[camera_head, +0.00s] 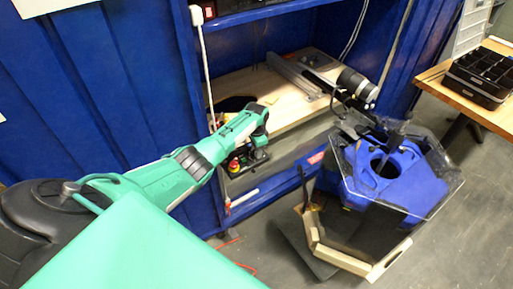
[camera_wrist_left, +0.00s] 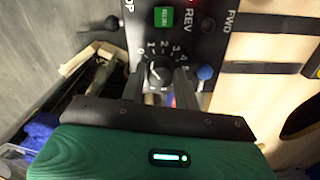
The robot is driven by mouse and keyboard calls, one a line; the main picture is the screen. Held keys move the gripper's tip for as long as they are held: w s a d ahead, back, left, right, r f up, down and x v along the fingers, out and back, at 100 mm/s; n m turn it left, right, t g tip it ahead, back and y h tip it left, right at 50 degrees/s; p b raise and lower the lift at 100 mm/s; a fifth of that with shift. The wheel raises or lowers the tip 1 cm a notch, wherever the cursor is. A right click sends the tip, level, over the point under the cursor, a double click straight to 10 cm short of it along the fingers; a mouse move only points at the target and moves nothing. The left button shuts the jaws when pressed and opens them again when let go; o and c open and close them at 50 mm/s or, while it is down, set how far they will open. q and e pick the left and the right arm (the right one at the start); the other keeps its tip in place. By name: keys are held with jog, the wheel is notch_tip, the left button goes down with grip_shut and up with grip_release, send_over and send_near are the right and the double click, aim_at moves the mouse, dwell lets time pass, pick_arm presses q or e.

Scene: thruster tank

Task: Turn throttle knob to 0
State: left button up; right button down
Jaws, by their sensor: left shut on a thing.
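The throttle knob (camera_wrist_left: 160,72) is a round black knob with a white mark, on a black control panel (camera_wrist_left: 200,62). Its printed scale runs from 0 at the left over the top to higher numbers at the right. The white mark seems to lean to the upper left; the exact number is hard to read. My left gripper (camera_wrist_left: 160,84) has one finger on each side of the knob and is shut on it. In the head view my left gripper (camera_head: 258,140) is at the control box on the bench's front edge, and hides the knob. My right gripper is not in view.
A red emergency button (camera_head: 234,165) is beside my gripper. The wooden bench (camera_head: 240,85) is behind. A clear tank with a blue device (camera_head: 400,180) stands at the right.

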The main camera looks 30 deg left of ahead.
pick_arm(q)
jog(key=shift+n+p, duration=0.3)
jog(key=shift+n, duration=0.7)
jog(key=o, duration=1)
jog(key=shift+r, duration=0.15)
notch_tip(320, 180, up, 14)
jog(key=shift+f+b, duration=0.2)
jog(key=shift+b, duration=0.25)
